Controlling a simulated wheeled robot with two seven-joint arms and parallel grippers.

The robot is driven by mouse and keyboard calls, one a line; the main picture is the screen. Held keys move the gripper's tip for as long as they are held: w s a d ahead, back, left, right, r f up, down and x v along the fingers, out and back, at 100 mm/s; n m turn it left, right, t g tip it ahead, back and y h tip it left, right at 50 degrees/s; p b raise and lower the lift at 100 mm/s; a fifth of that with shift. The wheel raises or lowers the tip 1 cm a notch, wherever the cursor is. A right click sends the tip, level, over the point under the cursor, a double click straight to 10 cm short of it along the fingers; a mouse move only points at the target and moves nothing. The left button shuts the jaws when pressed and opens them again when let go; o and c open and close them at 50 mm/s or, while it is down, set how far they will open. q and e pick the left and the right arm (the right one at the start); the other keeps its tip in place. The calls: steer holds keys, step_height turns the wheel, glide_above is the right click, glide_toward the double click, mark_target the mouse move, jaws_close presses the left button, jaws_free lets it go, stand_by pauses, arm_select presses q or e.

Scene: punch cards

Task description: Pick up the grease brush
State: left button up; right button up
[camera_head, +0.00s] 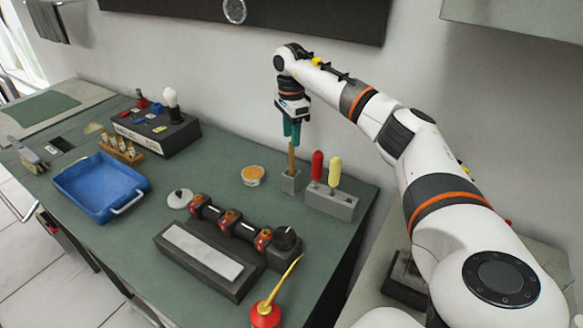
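The grease brush (291,158) looks like a thin wooden handle standing upright in a small grey holder (291,183) near the back right of the green bench. My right gripper (292,140) points straight down over it, its teal fingertips at the top of the handle. The fingers look close together. I cannot tell whether they are closed on the handle or just around it. The brush's lower end is hidden in the holder. My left gripper is not in view.
A grey block (332,203) with red and yellow handled tools stands just right of the holder. A tin (253,175) of orange stuff is to its left. Dark machinery (240,228), a red oil can (265,315) and a blue tray (98,187) occupy the bench.

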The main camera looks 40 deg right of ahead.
mark_target(291, 154)
steer(key=shift+s+f, duration=0.1)
steer(key=shift+f, duration=0.7)
step_height(291, 154, down, 4)
steer(key=shift+d+f+p, duration=0.1)
steer(key=shift+f+p, duration=0.05)
steer(key=shift+p, duration=1)
steer(key=shift+f, duration=0.65)
jaws_close()
